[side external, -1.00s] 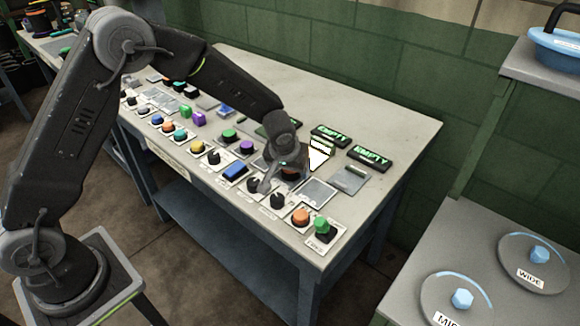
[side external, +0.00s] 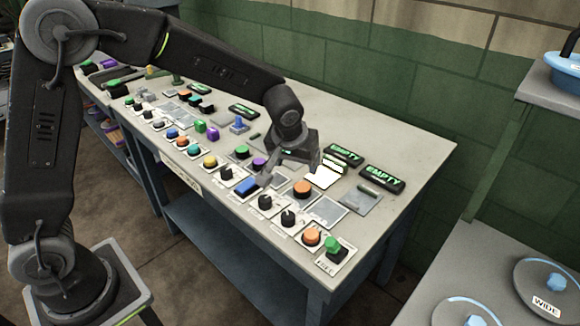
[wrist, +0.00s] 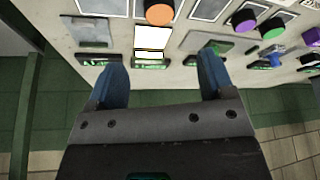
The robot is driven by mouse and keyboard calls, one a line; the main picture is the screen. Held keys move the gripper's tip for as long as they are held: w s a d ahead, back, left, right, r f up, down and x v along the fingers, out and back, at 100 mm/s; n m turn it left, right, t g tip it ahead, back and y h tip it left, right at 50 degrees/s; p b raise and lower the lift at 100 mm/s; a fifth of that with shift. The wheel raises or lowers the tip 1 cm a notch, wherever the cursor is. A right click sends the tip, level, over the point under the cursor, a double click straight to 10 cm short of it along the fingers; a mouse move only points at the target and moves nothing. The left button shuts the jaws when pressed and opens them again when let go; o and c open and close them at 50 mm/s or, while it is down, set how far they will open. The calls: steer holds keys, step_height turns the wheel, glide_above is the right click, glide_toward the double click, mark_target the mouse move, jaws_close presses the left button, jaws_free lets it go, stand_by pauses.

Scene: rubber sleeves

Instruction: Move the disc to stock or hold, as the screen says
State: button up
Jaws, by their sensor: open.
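An orange disc (side external: 302,188) sits on a light plate at the right part of the bench. It also shows at the top of the wrist view (wrist: 158,12). A bright white screen (side external: 325,176) stands just behind it; I cannot read any words on it. Two dark displays behind read EMPTY, one (side external: 344,154) nearer the screen and one (side external: 382,178) farther right. Bare grey plates lie in front of them, one (side external: 361,199) at right. My gripper (side external: 287,172) is open and empty, left of the orange disc. In the wrist view its blue fingers (wrist: 163,62) are apart.
Several knobs and buttons line the bench front: a blue button (side external: 247,187), black knobs (side external: 289,216), an orange button (side external: 312,237) and a green one (side external: 333,246). A purple one (side external: 260,163) is close to my gripper. The back right of the bench is clear.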

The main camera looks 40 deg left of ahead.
steer(key=s+a+r+m, duration=0.1)
steer(key=s+r, duration=0.2)
steer(key=s, duration=0.5)
steer(key=s+a+r+m+t+h, duration=0.1)
steer(key=s+r, duration=0.3)
steer(key=s, duration=0.5)
steer(key=s+a+r+m, duration=0.2)
steer(key=s+r, duration=0.2)
steer(key=s, duration=0.5)
steer(key=shift+a+r+m+h, duration=0.25)
steer(key=shift+a+m+h, duration=0.05)
steer(key=shift+a+h, duration=0.1)
